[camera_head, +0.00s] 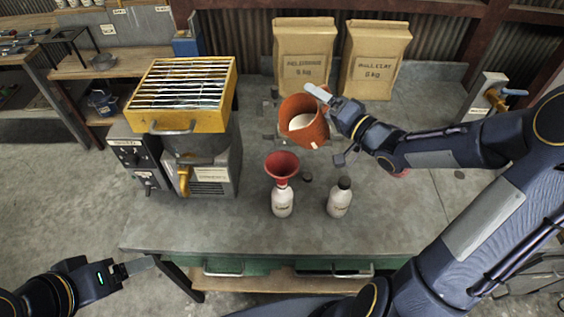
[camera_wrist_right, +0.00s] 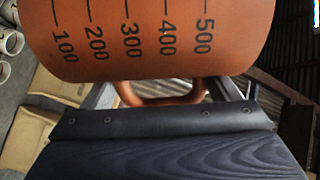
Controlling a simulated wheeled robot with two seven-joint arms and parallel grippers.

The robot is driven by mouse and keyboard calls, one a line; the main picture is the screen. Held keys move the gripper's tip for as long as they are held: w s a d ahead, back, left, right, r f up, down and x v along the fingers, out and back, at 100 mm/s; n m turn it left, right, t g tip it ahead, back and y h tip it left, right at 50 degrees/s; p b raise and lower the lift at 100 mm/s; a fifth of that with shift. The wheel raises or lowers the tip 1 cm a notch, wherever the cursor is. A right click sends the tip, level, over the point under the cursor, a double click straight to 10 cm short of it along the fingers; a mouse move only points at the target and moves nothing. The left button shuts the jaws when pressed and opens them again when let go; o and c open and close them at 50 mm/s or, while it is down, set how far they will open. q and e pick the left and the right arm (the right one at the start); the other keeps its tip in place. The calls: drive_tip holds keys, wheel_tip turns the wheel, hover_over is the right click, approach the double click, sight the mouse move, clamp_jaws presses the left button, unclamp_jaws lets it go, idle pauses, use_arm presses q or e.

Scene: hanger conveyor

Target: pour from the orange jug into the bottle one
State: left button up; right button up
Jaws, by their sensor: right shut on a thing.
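The orange jug (camera_head: 305,122) is held above the bench, its mouth facing the camera and tilted, with white contents inside. In the right wrist view the jug (camera_wrist_right: 150,40) shows measure marks from 100 to 500. My right gripper (camera_head: 322,96) is shut on the jug's handle (camera_wrist_right: 165,95). A white bottle (camera_head: 282,203) stands upright on the bench with a red funnel (camera_head: 282,165) in its neck, below and left of the jug. A second white bottle (camera_head: 339,202) with a dark cap stands to its right. The bottle labels are too small to read. My left gripper (camera_head: 138,266) is empty at the lower left, away from the bench top.
A yellow sieve box (camera_head: 185,125) sits on a grey machine (camera_head: 215,172) at the bench's left. Two paper sacks (camera_head: 304,65) (camera_head: 375,65) stand at the back. A small dark cap (camera_head: 307,177) lies near the bottles. The bench front (camera_head: 230,232) is clear.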

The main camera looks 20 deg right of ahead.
sight(313, 101)
drive_tip(key=shift+s+a+r+n+b, duration=0.15)
drive_tip(key=shift+r+n+b, duration=0.3)
drive_tip(key=shift+n, duration=0.85)
idle(0.5)
drive_tip(key=shift+s+a+r+n+b, duration=0.1)
drive_tip(key=shift+a+r+n+b, duration=0.15)
drive_tip(key=shift+n, duration=0.35)
drive_tip(key=shift+a+r+n+b, duration=0.1)
drive_tip(key=shift+n+b, duration=0.25)
drive_tip(key=shift+n, duration=0.25)
idle(0.9)
drive_tip(key=shift+s+a+f+n+b, duration=0.15)
drive_tip(key=shift+a+n+b, duration=0.1)
drive_tip(key=shift+n+b, duration=0.35)
drive_tip(key=shift+s+a+r+n+b, duration=0.15)
drive_tip(key=shift+a+n+b, duration=0.1)
drive_tip(key=shift+n+b, duration=0.35)
idle(1.3)
drive_tip(key=shift+s+a+f+n+b, duration=0.25)
drive_tip(key=shift+a+n+b, duration=0.1)
drive_tip(key=shift+n+b, duration=0.3)
idle(1.0)
